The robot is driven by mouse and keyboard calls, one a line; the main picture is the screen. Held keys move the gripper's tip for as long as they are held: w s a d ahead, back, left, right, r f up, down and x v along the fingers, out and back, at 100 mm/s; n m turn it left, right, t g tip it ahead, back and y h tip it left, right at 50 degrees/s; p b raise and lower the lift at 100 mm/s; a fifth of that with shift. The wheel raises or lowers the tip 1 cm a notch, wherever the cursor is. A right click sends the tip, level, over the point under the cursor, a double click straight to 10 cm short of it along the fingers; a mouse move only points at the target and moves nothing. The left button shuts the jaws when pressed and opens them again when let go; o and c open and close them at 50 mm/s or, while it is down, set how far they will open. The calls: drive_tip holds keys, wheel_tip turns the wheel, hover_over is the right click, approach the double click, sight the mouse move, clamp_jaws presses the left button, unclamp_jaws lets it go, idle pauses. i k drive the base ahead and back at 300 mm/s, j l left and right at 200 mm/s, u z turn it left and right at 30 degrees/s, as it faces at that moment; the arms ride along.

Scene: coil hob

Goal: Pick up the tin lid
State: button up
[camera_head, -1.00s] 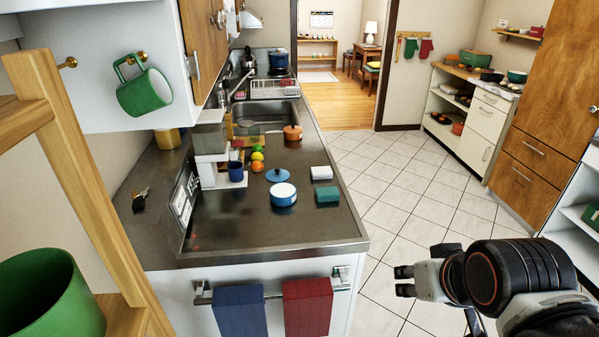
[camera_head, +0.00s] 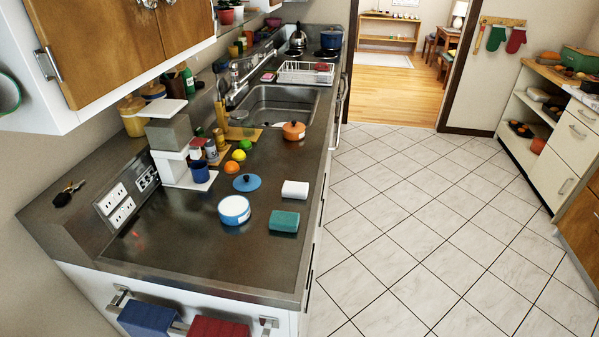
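A round blue lid (camera_head: 247,182) with a small knob on top lies on the dark countertop (camera_head: 190,240); I take it to be the tin lid. A round tin (camera_head: 234,211), blue around its side with a white top, stands just in front of it, apart from it. My gripper is not in view now.
A white block (camera_head: 295,190) and a teal block (camera_head: 285,221) lie right of the tin. Fruit (camera_head: 232,167), a blue cup (camera_head: 199,171) and a white coffee machine (camera_head: 170,150) stand behind left. An orange pot (camera_head: 293,130) stands near the sink (camera_head: 275,105). The tiled floor at right is clear.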

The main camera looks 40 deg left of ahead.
sight(245, 182)
drive_tip(key=i+l+u, duration=0.15)
drive_tip(key=i, duration=0.35)
drive_tip(key=i+l+u, duration=0.2)
drive_tip(key=i, duration=0.3)
drive_tip(key=i+j+u, duration=0.15)
drive_tip(key=i+u, duration=0.3)
drive_tip(key=i+j+u, duration=0.1)
drive_tip(key=i+u, duration=0.15)
drive_tip(key=u, duration=0.2)
drive_tip(key=i+l+u, duration=0.1)
drive_tip(key=i+u, duration=0.35)
drive_tip(key=i+l+u, duration=0.2)
drive_tip(key=u, duration=0.25)
drive_tip(key=i+j+u, duration=0.1)
drive_tip(key=i+u, duration=0.6)
